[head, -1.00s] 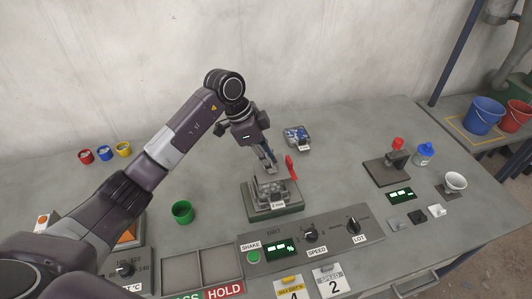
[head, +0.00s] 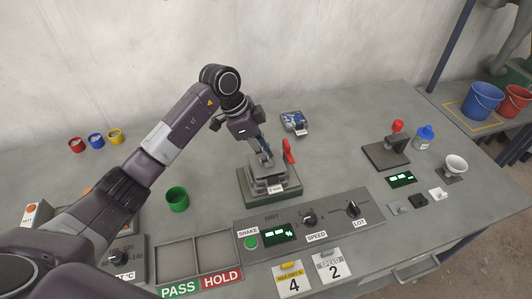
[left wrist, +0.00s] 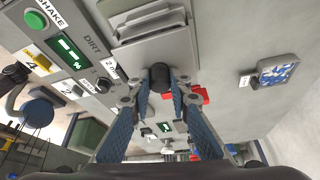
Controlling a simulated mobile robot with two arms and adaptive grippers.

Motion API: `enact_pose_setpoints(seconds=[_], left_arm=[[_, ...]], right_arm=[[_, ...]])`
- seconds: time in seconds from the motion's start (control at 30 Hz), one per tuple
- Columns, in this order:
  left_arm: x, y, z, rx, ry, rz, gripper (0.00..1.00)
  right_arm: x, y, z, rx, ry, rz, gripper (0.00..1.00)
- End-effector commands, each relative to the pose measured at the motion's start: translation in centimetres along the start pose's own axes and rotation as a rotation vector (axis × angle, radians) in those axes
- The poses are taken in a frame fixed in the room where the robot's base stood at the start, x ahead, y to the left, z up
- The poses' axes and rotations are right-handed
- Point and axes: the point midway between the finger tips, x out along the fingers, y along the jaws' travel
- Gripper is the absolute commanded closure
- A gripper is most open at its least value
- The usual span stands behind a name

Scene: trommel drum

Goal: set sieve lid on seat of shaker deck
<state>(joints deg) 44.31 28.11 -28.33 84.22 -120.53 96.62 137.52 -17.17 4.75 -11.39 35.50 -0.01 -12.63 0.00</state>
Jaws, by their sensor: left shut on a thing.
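My left gripper (head: 264,155) points down over the shaker deck (head: 271,199), which has a dark green base. It is shut on the black knob of the grey sieve lid (head: 259,169). In the left wrist view the knob (left wrist: 160,76) sits between the two blue fingertips. The lid is over the grey stack on the deck. I cannot tell whether it touches the seat, because the gripper and the lid hide the seat. A red lever (head: 288,151) stands upright beside the stack on the right. My right gripper is not in view.
A control panel (head: 325,220) lies in front of the deck. A green cup (head: 177,199) stands to the left and a tray with blue pieces (head: 294,123) behind. A stand with a red knob (head: 386,155) is farther right. The bench between is clear.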

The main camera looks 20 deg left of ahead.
Motion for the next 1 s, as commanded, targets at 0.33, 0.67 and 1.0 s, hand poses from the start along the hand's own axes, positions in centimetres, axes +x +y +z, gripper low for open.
enact_pose_setpoints(seconds=[0.33, 0.67, 1.0], left_arm=[[-0.06, -0.02, -0.02, 0.000, 0.000, -0.001, 1.00], [-0.04, -0.02, 0.03, -0.001, 0.000, -0.001, 1.00], [0.09, 0.00, 0.07, 0.000, 0.001, -0.001, 1.00]], right_arm=[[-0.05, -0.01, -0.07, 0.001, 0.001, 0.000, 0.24], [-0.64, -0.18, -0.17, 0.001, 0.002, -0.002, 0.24], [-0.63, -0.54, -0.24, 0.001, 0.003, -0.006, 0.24]])
